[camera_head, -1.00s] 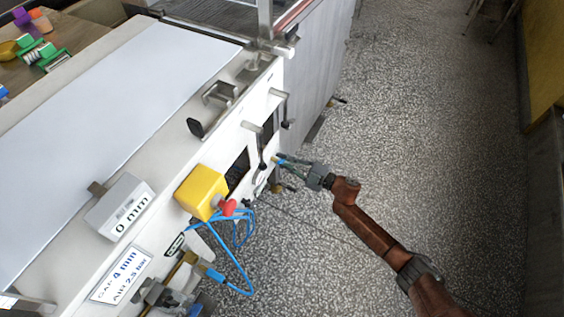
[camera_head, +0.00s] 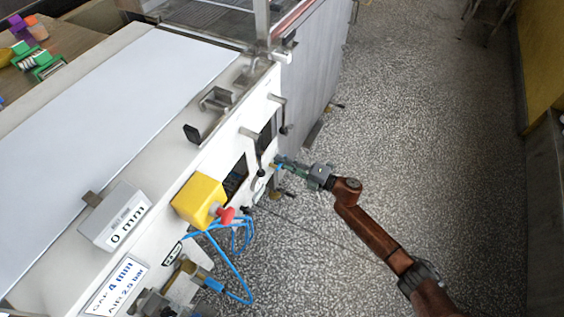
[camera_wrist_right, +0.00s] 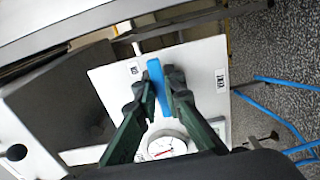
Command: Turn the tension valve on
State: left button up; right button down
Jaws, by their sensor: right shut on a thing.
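The tension valve's blue handle (camera_wrist_right: 156,85) stands on a white panel (camera_wrist_right: 208,62) in the right wrist view, between two small printed labels. My right gripper (camera_wrist_right: 162,82) has its dark fingers on either side of the handle and is shut on it. In the head view the right gripper (camera_head: 281,163) reaches the front face of the white machine (camera_head: 215,160) from the right. There the handle is tiny and partly covered by the fingers. My left gripper is out of view.
A round gauge (camera_wrist_right: 167,147) sits below the handle in the right wrist view. A yellow box with a red knob (camera_head: 200,198) and looped blue hoses (camera_head: 235,270) stick out from the machine to the left of my gripper. The speckled floor (camera_head: 420,120) at right is open.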

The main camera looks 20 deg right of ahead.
dwell(0.5)
jog(key=c, duration=2)
grip_release()
jog(key=v, duration=1.2)
